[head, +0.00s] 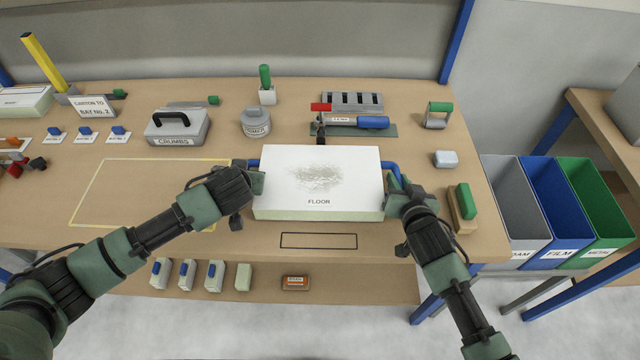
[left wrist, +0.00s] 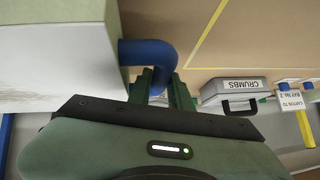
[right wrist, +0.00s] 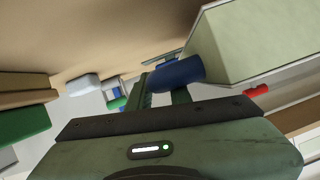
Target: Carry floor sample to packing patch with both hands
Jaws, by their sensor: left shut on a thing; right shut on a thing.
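The floor sample (head: 345,188) is a white block with a grey speckled top marked FLOOR and a pale green lower layer. It has a blue handle on each side. My left gripper (head: 256,176) is shut on the left blue handle, which shows in the left wrist view (left wrist: 148,52). My right gripper (head: 396,190) is shut on the right blue handle, which shows in the right wrist view (right wrist: 178,73). The packing patch appears to be the yellow-outlined rectangle (head: 88,190) on the bench to the left; its right part is behind my left arm.
A grey CRUMBS box (head: 178,127) stands behind the yellow outline. A round grey tin (head: 256,122) and a blue-handled tool (head: 358,122) stand behind the sample. A green-topped brush (head: 465,203) lies at right. The area inside the yellow outline looks clear.

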